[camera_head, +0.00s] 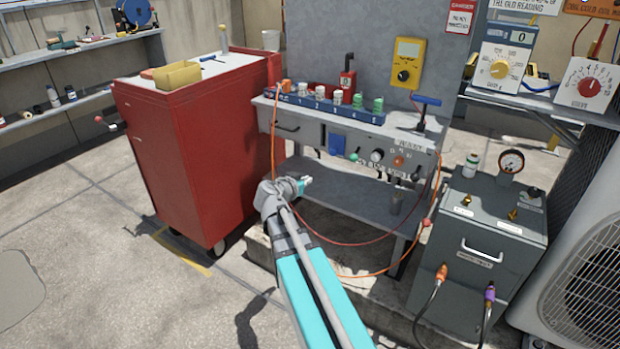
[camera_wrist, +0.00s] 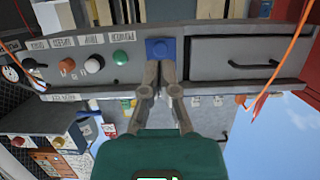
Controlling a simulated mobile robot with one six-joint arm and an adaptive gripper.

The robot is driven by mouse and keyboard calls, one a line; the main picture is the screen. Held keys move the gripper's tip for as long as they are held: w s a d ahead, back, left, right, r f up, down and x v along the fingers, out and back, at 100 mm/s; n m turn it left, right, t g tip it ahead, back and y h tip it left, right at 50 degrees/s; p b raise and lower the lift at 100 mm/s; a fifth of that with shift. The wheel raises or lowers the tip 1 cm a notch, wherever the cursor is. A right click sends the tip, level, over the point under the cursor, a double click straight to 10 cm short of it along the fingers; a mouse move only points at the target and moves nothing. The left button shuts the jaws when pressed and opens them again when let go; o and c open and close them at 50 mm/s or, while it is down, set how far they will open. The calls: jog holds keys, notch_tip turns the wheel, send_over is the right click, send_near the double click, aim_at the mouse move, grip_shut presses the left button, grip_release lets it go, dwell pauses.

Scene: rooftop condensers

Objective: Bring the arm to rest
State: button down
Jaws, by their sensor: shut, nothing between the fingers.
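My arm reaches up from the bottom of the head view, turquoise and grey, and ends at my gripper (camera_head: 303,183) in front of the grey bench (camera_head: 350,185). My gripper (camera_wrist: 159,68) also shows in the wrist view, its two grey fingers together and nothing between them. The wrist view is upside down. The fingertips appear just below a blue square (camera_wrist: 160,48) on the bench front in that picture; I cannot tell whether they touch it. The same blue square (camera_head: 337,144) shows in the head view, above and right of my gripper.
A red tool cabinet (camera_head: 185,150) stands left of the bench. A grey box with a gauge (camera_head: 490,225) and a fan unit (camera_head: 590,270) stand right. Orange hoses (camera_head: 385,268) loop before the bench. A blue numbered rack (camera_head: 325,107) sits on top. The floor at left is clear.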

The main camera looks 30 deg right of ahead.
dwell(0.6)
jog(key=s+a+f+n+g+y, duration=0.2)
jog(key=s+a+f+n+y, duration=0.25)
jog(key=a, duration=0.45)
jog(key=s+a+f+n+g+y+p, duration=0.1)
jog(key=s+a+f+n+g+y, duration=0.15)
jog(key=s+a+n+y, duration=0.4)
jog(key=s+a+f+n+g+y, duration=0.25)
jog(key=a+f, duration=0.25)
jog(key=a, duration=0.6)
notch_tip(320, 180, up, 36)
jog(key=p, duration=3.6)
jog(key=shift+s+d+r+m, duration=0.15)
jog(key=shift+s+d+m, duration=0.05)
jog(key=shift+s+m, duration=0.25)
jog(key=shift+h, duration=0.25)
